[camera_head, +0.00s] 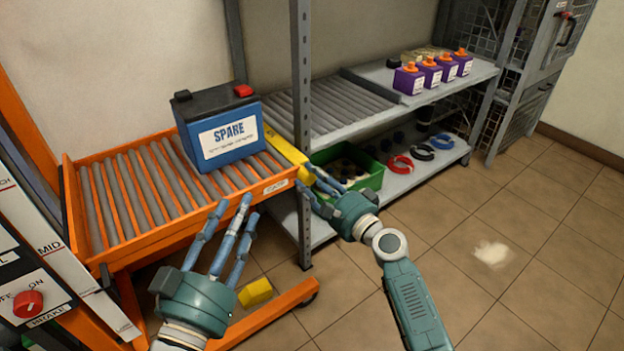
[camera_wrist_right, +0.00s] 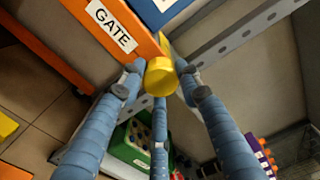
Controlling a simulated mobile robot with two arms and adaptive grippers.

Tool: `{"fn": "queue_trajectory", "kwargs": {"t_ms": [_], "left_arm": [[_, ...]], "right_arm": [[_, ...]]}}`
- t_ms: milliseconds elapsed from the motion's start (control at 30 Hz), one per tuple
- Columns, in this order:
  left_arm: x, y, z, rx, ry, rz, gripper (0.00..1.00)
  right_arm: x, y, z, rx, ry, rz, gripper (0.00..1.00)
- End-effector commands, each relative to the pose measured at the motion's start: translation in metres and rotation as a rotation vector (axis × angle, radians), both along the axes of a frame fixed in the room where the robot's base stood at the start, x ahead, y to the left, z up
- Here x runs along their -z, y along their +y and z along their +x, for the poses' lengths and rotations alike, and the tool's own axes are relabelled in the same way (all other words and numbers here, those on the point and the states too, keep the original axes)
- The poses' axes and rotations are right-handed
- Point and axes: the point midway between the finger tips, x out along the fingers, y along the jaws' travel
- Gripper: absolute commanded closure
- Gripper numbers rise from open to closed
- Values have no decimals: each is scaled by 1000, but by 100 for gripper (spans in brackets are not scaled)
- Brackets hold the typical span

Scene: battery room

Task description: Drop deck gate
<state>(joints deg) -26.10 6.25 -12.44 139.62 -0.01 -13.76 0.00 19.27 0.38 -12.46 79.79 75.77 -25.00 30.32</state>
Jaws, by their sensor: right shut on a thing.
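The deck gate (camera_head: 284,147) is a yellow bar at the right end of the orange roller deck (camera_head: 118,238), between the deck and the grey shelf. Its yellow knob (camera_wrist_right: 160,76) shows in the right wrist view, beside a white GATE label (camera_wrist_right: 111,26). My right gripper (camera_head: 311,183) is shut on the knob at the near end of the gate; its fingers partly hide it. A blue and black SPARE battery (camera_head: 228,138) stands upright on the rollers, left of the gate. My left gripper (camera_head: 225,228) is open and empty, in front of the deck.
The grey shelf (camera_head: 425,101) holds several purple packs (camera_head: 428,73) with orange tops. A green bin (camera_head: 367,181) and coiled cables (camera_head: 420,153) lie on its lower level. A shelf post (camera_head: 302,110) stands beside the gate. A yellow block (camera_head: 255,292) is low under the deck.

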Motion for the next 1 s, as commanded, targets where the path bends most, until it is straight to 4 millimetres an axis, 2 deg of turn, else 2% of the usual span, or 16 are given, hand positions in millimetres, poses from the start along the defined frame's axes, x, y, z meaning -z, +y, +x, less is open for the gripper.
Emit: {"fn": "queue_trajectory", "kwargs": {"t_ms": [33,267,300,400,767,1000], "left_arm": [[0,0,0,0,1,0,60],[0,0,0,0,0,0,60],[0,0,0,0,0,0,60],[0,0,0,-1,0,0,60],[1,0,0,1,1,0,60],[0,0,0,0,1,0,60]], "right_arm": [[5,4,-3,-11,10,0,93],[5,4,-3,-11,10,0,93],[5,4,-3,-11,10,0,62],[4,3,-3,-9,8,0,47],[2,-3,-6,-3,3,0,47],[3,-28,-41,-3,4,-2,47]]}}
